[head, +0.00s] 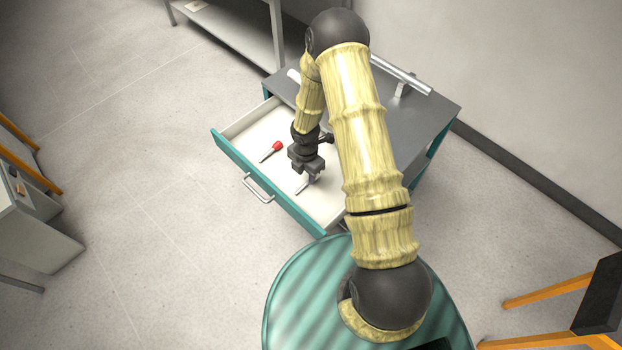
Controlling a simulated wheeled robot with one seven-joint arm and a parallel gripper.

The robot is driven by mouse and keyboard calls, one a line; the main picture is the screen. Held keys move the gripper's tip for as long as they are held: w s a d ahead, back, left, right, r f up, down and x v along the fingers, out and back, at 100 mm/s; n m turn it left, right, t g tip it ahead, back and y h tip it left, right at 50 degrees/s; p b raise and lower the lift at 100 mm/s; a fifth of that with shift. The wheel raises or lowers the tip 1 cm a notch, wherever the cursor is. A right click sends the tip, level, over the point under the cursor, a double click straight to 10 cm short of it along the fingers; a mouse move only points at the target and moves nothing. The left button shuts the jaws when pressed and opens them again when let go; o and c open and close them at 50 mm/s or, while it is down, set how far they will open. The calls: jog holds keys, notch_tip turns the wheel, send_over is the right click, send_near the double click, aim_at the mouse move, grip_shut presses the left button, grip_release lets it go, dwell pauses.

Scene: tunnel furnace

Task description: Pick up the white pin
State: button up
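My gripper (306,176) points down into the open drawer (222,146) of a grey-topped cabinet. A small pale, slender piece (301,188) shows just below the gripper, near the drawer floor. I cannot tell whether it is the white pin or a fingertip, nor whether the gripper is open or shut on it. A small item with a red head and a pale shaft (277,146) lies on the drawer floor to the left of the gripper, apart from it. My arm hides the right part of the drawer.
The cabinet top (430,112) behind the drawer carries a long pale bar (400,75) on a small block. The teal drawer front has a metal handle (258,190). A grey shelf (245,30) stands behind. Orange-legged furniture (548,291) stands at right. Open floor lies at left.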

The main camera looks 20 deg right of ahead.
aim_at(307, 182)
jog(key=shift+d+f+p, duration=0.2)
jog(key=shift+f+p, duration=0.1)
jog(key=shift+f, duration=1.9)
grip_shut()
